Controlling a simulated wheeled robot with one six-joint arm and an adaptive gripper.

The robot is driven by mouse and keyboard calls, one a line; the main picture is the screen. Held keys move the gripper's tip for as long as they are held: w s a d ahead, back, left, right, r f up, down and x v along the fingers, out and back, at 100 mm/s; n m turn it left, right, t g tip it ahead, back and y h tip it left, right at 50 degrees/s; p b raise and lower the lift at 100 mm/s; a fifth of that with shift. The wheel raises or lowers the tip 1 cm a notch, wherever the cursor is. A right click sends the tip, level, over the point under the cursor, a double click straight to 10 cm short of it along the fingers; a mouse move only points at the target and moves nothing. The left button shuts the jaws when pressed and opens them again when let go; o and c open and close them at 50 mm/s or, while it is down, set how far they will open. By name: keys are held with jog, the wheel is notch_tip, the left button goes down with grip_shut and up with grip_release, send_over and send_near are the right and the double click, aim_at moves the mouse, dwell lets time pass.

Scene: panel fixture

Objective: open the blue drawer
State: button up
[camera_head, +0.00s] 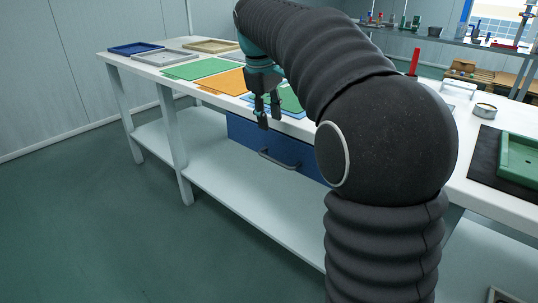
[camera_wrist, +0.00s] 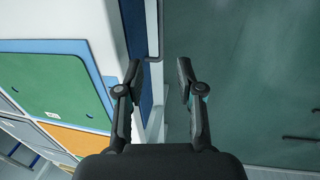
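The blue drawer (camera_head: 242,132) sits under the white tabletop, and its front looks about flush with the table edge. Its grey bar handle (camera_head: 280,160) shows low on the front. My gripper (camera_head: 269,122) hangs at the table's front edge, above the handle in the head view. In the wrist view my gripper (camera_wrist: 159,68) is open with nothing between its fingers. The blue drawer front (camera_wrist: 134,28) runs up from the left finger, and the handle (camera_wrist: 154,58) lies beyond the fingertips, about between them. I cannot tell how far. My arm hides the drawer's right part.
The white table (camera_head: 120,59) holds green sheets (camera_head: 198,69), an orange sheet (camera_head: 226,81) and trays (camera_head: 136,48). A lower shelf (camera_head: 225,170) runs underneath. The floor in front is clear.

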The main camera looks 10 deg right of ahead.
aim_at(274, 161)
jog(key=f, duration=0.4)
jog(key=w+d+f+b, duration=0.1)
jog(key=f, duration=0.7)
jog(key=shift+w+d+f, duration=0.15)
jog(key=shift+w+d, duration=0.05)
jog(key=shift+d, duration=0.15)
